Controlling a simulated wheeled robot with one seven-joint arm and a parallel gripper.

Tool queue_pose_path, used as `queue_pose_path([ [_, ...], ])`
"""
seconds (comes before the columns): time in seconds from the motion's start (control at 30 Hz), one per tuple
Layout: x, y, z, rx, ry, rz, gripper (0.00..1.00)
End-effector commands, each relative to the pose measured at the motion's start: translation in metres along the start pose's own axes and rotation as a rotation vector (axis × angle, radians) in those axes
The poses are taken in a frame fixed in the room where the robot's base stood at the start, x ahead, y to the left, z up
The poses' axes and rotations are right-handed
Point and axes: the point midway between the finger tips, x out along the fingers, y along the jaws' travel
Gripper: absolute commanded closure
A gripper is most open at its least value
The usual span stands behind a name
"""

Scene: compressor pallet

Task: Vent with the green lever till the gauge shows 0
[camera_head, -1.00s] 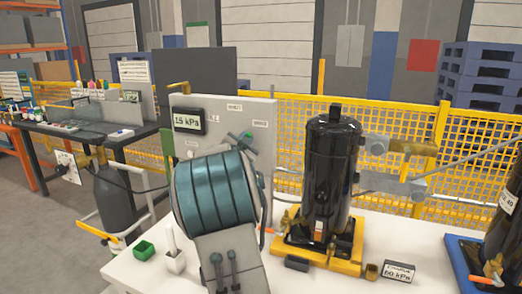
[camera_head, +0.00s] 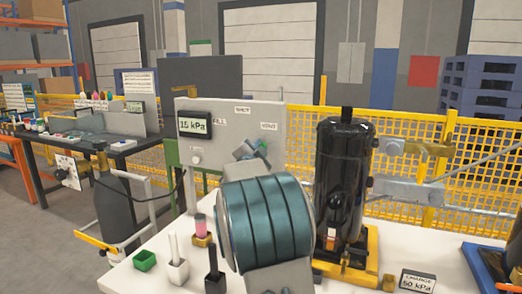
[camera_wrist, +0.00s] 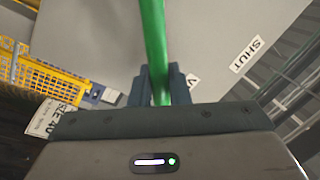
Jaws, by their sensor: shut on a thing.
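The gauge (camera_head: 194,125) on the grey panel (camera_head: 214,108) reads 15 kPa. The green lever (camera_head: 264,145) is on the panel just below the VENT label (camera_head: 268,126), mostly covered by my gripper (camera_head: 252,150). In the wrist view the green lever (camera_wrist: 153,38) runs up from between the fingertips of my gripper (camera_wrist: 160,86), which is shut on it. The SHUT label (camera_wrist: 246,55) is to its right there, and a second label is partly hidden by a finger. The lever's pivot cannot be made out.
A black compressor (camera_head: 342,185) stands in a yellow tray (camera_head: 362,262) right of my arm. A white card (camera_head: 418,281) with a kPa figure, a green box (camera_head: 145,261) and small holders (camera_head: 178,272) are on the white pallet top. A yellow mesh fence (camera_head: 420,140) is behind.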

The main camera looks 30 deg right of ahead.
Motion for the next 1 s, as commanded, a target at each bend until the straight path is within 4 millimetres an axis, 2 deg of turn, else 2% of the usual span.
queue_pose_path([
  [0.1,0.0,0.0,0.0,0.0,0.0,0.0,1.0],
  [0.13,0.0,0.0,0.0,0.0,0.0,0.0,0.79],
  [0.2,0.0,0.0,0.0,0.0,0.0,0.0,0.66],
  [0.47,0.0,0.001,-0.001,0.0,0.0,0.001,0.66],
  [0.63,-0.011,0.0,0.0,0.001,-0.002,0.0,0.66],
  [0.77,-0.032,0.0,0.0,0.002,-0.003,0.0,0.66],
  [1.0,-0.085,0.0,-0.001,0.002,-0.002,-0.001,0.66],
])
